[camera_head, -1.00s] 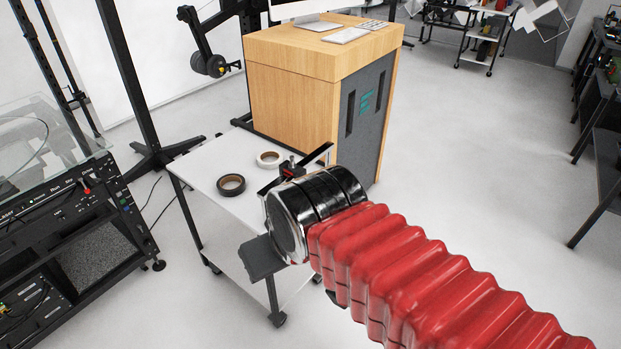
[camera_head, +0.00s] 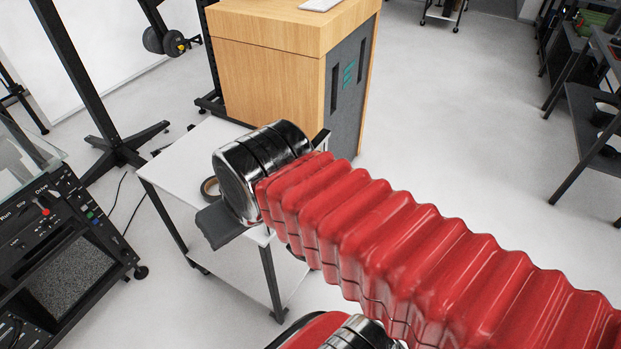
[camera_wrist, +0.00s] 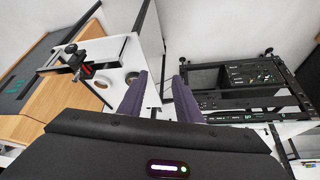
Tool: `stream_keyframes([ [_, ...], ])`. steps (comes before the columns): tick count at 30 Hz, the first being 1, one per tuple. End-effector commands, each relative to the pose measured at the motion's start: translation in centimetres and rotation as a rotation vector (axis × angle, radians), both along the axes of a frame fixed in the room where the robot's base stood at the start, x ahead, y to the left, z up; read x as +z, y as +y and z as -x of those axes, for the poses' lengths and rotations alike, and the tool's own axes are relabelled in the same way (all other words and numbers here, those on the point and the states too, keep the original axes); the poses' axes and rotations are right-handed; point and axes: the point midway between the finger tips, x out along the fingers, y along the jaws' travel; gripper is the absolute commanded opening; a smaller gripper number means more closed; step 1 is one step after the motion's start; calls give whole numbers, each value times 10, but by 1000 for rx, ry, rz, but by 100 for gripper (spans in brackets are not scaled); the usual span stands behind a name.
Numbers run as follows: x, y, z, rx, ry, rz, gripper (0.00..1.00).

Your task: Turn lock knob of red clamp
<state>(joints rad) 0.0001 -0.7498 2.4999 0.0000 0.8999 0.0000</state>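The red clamp (camera_wrist: 87,72) shows in the wrist view, at the edge of the small white table (camera_wrist: 124,48). It has red parts on a black bar and body; its lock knob is too small to make out clearly. My gripper (camera_wrist: 160,84) is open and empty, with its two dark purple fingers spread apart. In the wrist view the clamp lies to the left of both fingers, apart from them. In the head view my arm hides the clamp, and the gripper fingers cannot be made out there.
A brown-cored tape roll (camera_wrist: 100,83) and another roll (camera_wrist: 131,78) lie on the white table. A wooden cabinet (camera_head: 265,75) stands directly behind the table. A black equipment rack (camera_head: 65,245) stands to the left. Open floor (camera_head: 470,130) lies to the right.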

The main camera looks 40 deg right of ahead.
Motion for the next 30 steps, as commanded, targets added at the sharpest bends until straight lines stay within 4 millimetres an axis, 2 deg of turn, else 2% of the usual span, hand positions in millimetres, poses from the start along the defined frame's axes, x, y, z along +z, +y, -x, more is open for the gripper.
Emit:
stream_keyframes([
  [12, 0, 0, 0, 0, 0, 0, 31],
  [17, -1, -1, 0, -10, 10, -7, 42],
  [20, -7, -5, 0, -41, 41, -27, 48],
  [30, -52, -25, 3, -303, 282, -230, 48],
])
